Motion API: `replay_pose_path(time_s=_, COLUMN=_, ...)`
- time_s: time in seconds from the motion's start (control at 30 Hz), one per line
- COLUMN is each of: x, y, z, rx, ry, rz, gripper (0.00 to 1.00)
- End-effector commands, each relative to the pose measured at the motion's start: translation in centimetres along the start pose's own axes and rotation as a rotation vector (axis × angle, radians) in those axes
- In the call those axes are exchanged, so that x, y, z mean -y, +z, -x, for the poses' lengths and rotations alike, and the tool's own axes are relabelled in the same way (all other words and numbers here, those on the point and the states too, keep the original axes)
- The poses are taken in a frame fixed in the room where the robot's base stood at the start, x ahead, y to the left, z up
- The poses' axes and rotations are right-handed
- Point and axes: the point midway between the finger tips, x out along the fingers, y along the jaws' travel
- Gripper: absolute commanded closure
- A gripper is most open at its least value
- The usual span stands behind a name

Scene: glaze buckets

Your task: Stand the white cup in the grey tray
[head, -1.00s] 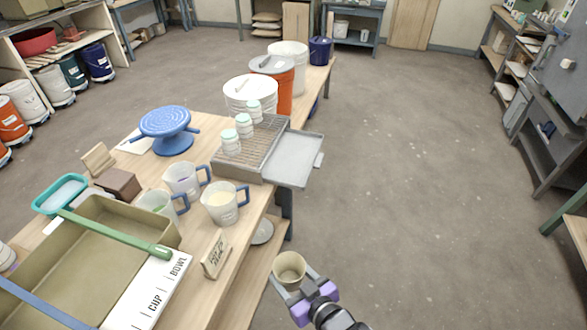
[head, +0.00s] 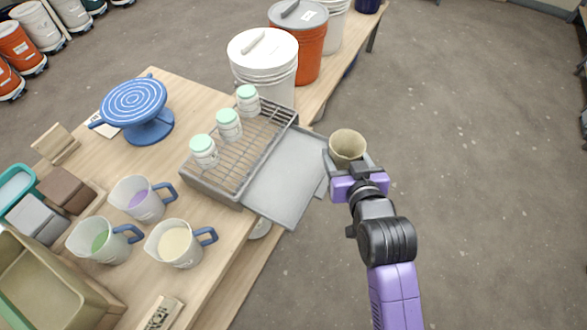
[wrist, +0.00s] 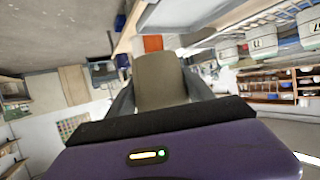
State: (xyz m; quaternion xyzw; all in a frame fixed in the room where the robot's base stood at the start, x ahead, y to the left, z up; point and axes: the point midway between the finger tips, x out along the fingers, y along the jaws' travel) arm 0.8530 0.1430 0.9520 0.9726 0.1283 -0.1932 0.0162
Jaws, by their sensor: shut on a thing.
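My gripper (head: 349,168) is shut on a cup (head: 347,147), which looks beige rather than clean white. Its open mouth faces up and it looks empty and about upright. The cup also shows between the fingers in the wrist view (wrist: 162,82). The grey tray (head: 288,182) is a flat, low-rimmed plate jutting from the right side of the wire rack unit, and it is bare. The cup is just right of the tray's right edge, not over it in the head view; its height above the tray is hard to tell.
The wire rack (head: 240,150) left of the tray holds several mint-lidded jars (head: 229,125). A white bucket (head: 262,70) and an orange bucket (head: 300,42) stand behind. Measuring jugs (head: 178,243) stand at the front left. Open floor lies to the right.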

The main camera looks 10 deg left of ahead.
Motion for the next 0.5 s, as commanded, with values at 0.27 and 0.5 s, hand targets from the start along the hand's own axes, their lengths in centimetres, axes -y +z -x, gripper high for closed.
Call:
replay_pose_path(time_s=0.27, x=8.0, y=-8.8, z=-0.5, rx=-0.003, ry=-0.131, rz=0.068, gripper=0.94)
replay_pose_path(time_s=0.5, x=9.8, y=-9.2, z=-0.7, rx=0.008, ry=-0.159, rz=0.085, gripper=0.94)
